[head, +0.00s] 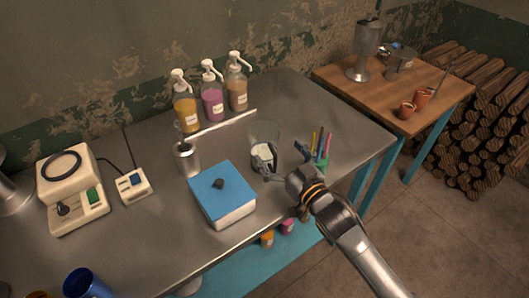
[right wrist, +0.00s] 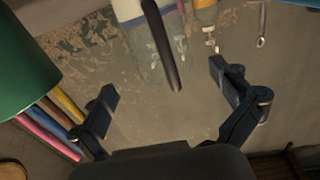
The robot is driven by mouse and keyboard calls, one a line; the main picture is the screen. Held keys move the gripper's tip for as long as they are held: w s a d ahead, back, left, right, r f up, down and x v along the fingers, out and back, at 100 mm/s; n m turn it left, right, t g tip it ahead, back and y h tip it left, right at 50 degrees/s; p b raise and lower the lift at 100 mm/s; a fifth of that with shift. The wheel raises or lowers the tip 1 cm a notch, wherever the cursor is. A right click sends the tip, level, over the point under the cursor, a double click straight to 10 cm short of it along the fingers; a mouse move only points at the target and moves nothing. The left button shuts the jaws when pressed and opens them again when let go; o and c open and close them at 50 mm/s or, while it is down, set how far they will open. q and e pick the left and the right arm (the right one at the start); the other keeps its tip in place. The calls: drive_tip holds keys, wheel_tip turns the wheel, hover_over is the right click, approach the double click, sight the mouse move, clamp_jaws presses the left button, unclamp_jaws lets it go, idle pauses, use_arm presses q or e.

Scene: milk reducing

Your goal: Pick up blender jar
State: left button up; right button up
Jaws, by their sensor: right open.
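A clear, see-through jar (head: 264,134), which I take to be the blender jar, stands upright on the metal table near its right end in the head view. Something whitish shows at its lower part. My right gripper (head: 281,163) is open, with its fingers spread on the near right side of the jar. The right wrist view shows both fingers (right wrist: 165,100) apart with nothing clamped between them. A dark bar (right wrist: 165,45), perhaps the jar's handle, hangs into the gap between them from above. My left gripper is not in view.
A green cup (head: 321,162) with coloured sticks stands close right of the gripper; it also shows in the wrist view (right wrist: 25,65). A blue-topped white box (head: 222,190) is to the left. Pump bottles (head: 212,100) stand behind. A wooden table (head: 390,95) is at the right.

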sight(267, 142)
drive_tip(key=shift+a+f+p+x, duration=0.1)
drive_tip(key=shift+p+x, duration=0.05)
drive_tip(key=shift+x, duration=0.75)
drive_tip(key=shift+a+f+p+x, duration=0.1)
drive_tip(key=shift+f+p+x, duration=0.1)
drive_tip(key=shift+x, duration=0.7)
drive_tip(key=shift+f+p+x, duration=0.1)
drive_tip(key=shift+p+x, duration=0.05)
drive_tip(key=shift+x, duration=0.75)
drive_tip(key=shift+s, duration=0.15)
drive_tip(key=shift+r, duration=0.1)
drive_tip(key=shift+c, duration=0.4)
drive_tip(key=c, duration=1.7)
drive_tip(key=shift+r, duration=0.1)
